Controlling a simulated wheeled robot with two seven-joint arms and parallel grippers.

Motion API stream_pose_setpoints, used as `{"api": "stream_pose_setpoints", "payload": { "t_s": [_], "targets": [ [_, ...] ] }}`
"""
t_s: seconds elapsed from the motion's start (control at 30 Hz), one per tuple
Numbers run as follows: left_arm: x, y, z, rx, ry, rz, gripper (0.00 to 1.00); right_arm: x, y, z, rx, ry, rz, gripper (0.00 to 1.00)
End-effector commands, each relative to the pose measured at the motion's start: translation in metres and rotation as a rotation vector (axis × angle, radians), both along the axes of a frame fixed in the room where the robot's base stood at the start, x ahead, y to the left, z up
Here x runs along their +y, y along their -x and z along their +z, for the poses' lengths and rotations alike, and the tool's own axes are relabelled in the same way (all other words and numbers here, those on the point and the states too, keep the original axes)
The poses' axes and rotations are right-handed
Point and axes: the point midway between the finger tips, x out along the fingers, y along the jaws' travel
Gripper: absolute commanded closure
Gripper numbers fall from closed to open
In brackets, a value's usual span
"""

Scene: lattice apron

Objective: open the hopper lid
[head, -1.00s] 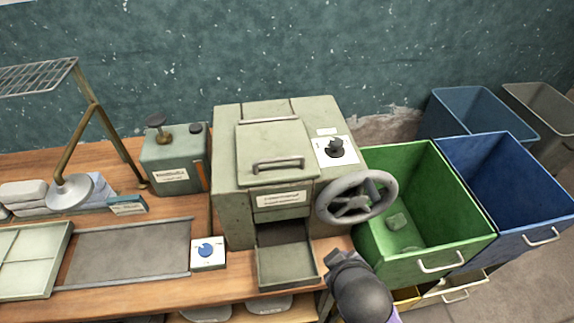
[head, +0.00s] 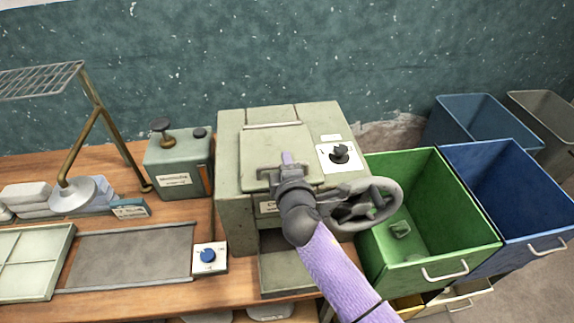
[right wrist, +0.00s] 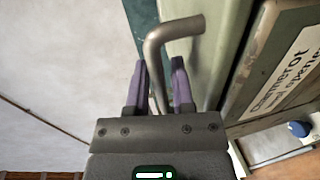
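The hopper lid (head: 262,145) is the pale green panel on top of the green machine (head: 235,215), and it lies shut. Its grey bar handle (right wrist: 172,35) shows in the right wrist view; in the head view my right gripper mostly hides it. My right gripper (head: 287,158) is at the handle. In the right wrist view its two purple fingers (right wrist: 158,75) stand apart, with the bent bar between or just beyond them. I cannot tell whether they touch it. My left gripper is not in view.
A handwheel (head: 378,205) sits close to the right of my right arm. A dial (head: 340,153) is right of the lid. A green bin (head: 460,215) and a blue bin (head: 545,205) stand to the right. A small tank (head: 180,165) stands left of the machine.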

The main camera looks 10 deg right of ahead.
Motion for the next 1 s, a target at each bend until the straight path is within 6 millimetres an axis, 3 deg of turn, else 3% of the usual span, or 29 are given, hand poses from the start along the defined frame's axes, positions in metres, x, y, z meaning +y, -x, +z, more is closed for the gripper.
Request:
{"api": "stream_pose_setpoints", "payload": {
  "t_s": [0.23,0.37,1.0],
  "targets": [
    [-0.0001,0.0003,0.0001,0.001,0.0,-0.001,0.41,-0.0001,-0.0008,-0.0001,0.001,-0.001,-0.001,0.73],
    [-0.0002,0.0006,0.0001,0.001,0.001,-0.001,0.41,-0.0002,-0.0007,-0.0001,0.001,-0.001,-0.001,1.0],
    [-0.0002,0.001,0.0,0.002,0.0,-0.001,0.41,-0.0004,-0.0004,-0.0004,0.002,-0.001,-0.001,1.0]
  ]
}}
